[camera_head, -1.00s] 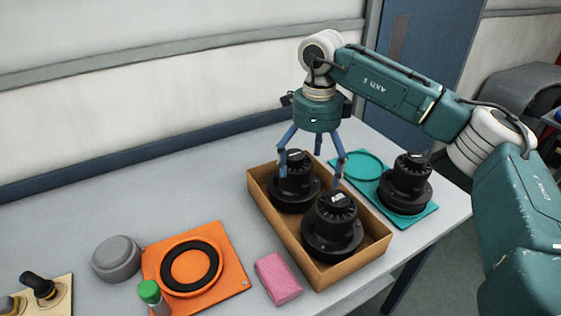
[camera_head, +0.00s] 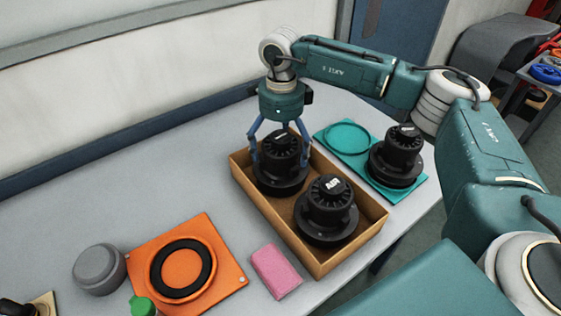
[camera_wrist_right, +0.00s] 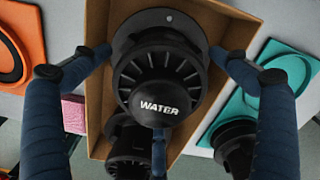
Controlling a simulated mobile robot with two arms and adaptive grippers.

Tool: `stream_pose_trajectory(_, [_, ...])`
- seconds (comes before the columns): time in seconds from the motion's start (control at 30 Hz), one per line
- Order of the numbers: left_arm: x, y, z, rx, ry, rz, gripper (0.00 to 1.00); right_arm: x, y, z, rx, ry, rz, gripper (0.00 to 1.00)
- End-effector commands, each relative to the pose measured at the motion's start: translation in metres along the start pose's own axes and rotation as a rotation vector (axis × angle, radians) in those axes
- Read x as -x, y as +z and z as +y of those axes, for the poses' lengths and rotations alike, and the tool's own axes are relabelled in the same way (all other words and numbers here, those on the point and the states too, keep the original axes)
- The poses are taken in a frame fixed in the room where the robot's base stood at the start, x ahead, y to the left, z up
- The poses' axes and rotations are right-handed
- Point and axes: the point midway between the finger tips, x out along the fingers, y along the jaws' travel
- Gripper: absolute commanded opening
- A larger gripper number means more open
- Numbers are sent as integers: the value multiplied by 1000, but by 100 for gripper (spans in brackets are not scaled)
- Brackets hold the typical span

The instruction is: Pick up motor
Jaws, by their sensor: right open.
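Three black finned motors show in the head view. The rear motor (camera_head: 281,160) stands in the cardboard box (camera_head: 340,259), and another motor (camera_head: 327,209) marked AIR stands in front of it in the same box. A third motor (camera_head: 398,156) stands on the teal plate at the right. My right gripper (camera_head: 278,150) is open, its blue fingers lowered around the rear motor. In the right wrist view that motor (camera_wrist_right: 160,75) reads WATER and sits between the spread fingers. Whether the fingers touch it I cannot tell. My left gripper is not in view.
The teal plate (camera_head: 345,138) has an empty ring beside the third motor. The wall stands behind.

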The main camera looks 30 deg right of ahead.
Motion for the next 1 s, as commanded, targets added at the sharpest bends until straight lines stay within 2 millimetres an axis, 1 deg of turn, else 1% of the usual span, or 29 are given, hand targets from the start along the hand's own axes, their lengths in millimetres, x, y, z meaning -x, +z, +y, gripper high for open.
stream_pose_trajectory(0.03, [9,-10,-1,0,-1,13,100,-5,0,0,0,3,3,97])
stream_pose_trajectory(0.1, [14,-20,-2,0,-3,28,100,-17,1,0,0,2,4,97])
stream_pose_trajectory(0.2, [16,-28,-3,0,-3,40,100,-29,1,0,-1,2,2,97])
stream_pose_trajectory(0.3, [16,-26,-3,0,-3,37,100,-35,1,-1,-1,0,0,97])
stream_pose_trajectory(0.5, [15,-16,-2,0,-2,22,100,-36,1,-1,-1,0,0,97])
stream_pose_trajectory(0.57, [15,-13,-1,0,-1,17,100,-36,1,-1,-1,0,0,87])
stream_pose_trajectory(0.6, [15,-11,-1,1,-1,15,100,-36,1,-1,-1,0,0,79])
stream_pose_trajectory(0.77, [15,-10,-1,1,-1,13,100,-36,1,-1,-1,0,0,48])
stream_pose_trajectory(0.8, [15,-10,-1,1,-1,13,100,-36,1,-1,-1,0,0,40])
stream_pose_trajectory(0.87, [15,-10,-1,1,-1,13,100,-36,1,-1,-1,0,0,28])
stream_pose_trajectory(0.9, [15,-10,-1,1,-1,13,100,-36,1,-1,-1,0,0,20])
stream_pose_trajectory(0.93, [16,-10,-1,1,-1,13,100,-33,3,-2,-1,-3,-5,17])
stream_pose_trajectory(1.0, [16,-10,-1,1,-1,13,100,-33,3,-2,-1,-3,-5,17])
